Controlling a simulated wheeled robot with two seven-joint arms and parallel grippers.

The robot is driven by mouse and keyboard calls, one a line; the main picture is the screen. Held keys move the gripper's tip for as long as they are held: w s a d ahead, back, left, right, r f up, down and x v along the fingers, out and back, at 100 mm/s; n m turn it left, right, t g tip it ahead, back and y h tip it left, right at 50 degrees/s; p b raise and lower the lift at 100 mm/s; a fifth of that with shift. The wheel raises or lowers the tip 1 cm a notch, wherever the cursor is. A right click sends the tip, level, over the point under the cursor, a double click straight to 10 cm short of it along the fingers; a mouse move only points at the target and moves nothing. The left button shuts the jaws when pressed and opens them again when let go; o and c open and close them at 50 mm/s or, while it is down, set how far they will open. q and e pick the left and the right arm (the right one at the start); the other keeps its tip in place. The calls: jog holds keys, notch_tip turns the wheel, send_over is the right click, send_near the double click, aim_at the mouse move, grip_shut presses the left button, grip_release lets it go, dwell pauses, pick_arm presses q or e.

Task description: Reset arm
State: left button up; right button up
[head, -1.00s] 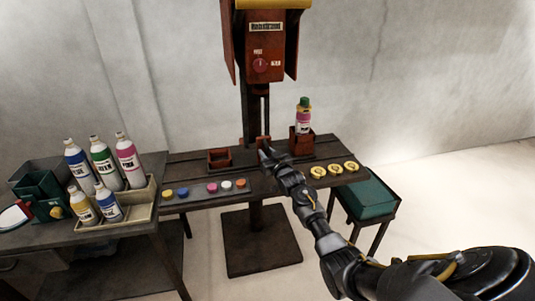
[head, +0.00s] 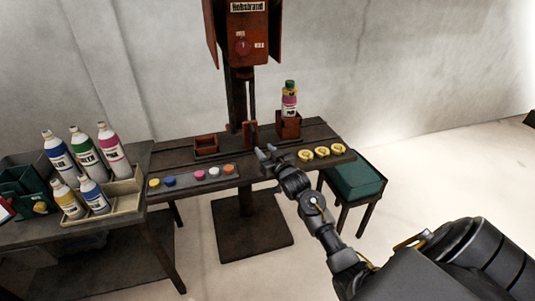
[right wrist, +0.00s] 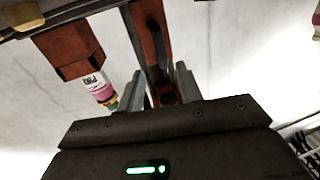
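My right gripper (head: 266,154) is over the middle of the dark workbench (head: 190,165), in front of the machine's post. In the right wrist view my gripper (right wrist: 158,88) has its two fingers apart with nothing held between them. That view is turned upside down, and reddish parts of the machine (right wrist: 150,40) show beyond the fingers. My left gripper is in neither view.
Several bottles (head: 87,152) stand at left; a green-topped stool (head: 354,179) is at right.

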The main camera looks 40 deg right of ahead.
jog(key=shift+s, duration=0.6)
